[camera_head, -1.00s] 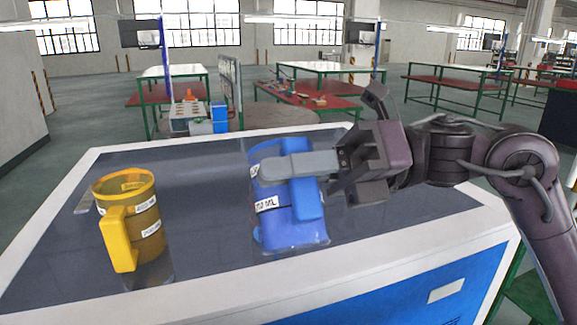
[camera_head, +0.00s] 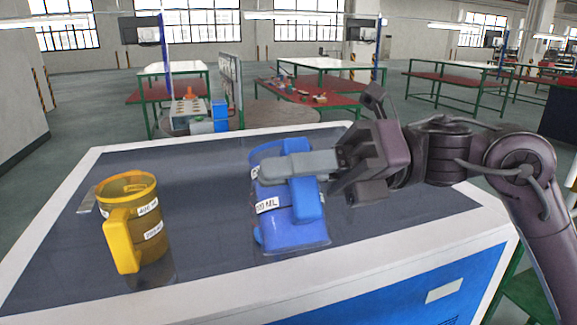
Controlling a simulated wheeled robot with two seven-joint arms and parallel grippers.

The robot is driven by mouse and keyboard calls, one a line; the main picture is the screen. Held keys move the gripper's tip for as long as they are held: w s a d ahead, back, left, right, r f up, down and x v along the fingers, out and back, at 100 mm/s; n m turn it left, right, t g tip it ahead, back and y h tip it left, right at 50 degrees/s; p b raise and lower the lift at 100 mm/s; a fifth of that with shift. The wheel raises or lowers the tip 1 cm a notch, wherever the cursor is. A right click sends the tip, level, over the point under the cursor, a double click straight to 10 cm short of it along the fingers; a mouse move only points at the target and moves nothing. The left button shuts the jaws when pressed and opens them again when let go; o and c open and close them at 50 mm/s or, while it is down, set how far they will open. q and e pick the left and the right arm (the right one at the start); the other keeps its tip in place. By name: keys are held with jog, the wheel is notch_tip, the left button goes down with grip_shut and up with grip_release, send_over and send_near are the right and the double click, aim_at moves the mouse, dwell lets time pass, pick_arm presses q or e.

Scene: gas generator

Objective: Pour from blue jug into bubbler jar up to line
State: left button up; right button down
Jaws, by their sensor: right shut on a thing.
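The blue jug (camera_head: 290,227) with white volume labels stands near the middle of the dark work top, tilted slightly in the picture. My right gripper (camera_head: 290,168) comes in from the right and is shut on the jug at its upper handle side, its grey fingers lying across it. The fingers hide part of the jug's handle and rim. I cannot tell whether the jug's base touches the top. My left gripper is out of view. No bubbler jar can be made out for certain; a small apparatus (camera_head: 190,112) with an orange piece stands in the background.
A yellow jug (camera_head: 148,240) with white labels stands left of the blue one on the work top (camera_head: 200,185). A small flat grey item (camera_head: 87,200) lies at its left edge. Green-framed tables (camera_head: 325,68) stand farther back. The top between the jugs is clear.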

aim_at(283, 139)
jog(key=shift+w+a+r+m+p, duration=0.1)
jog(key=shift+w+r+m+p, duration=0.4)
jog(key=shift+p, duration=1.05)
jog(key=shift+w+a+r+m+p, duration=0.15)
jog(key=shift+r+m+p, duration=0.5)
jog(key=shift+p, duration=0.9)
jog(key=shift+w+r+m+p, duration=0.4)
jog(key=shift+r+m+p, duration=0.2)
jog(key=shift+p, duration=0.95)
dwell(3.3)
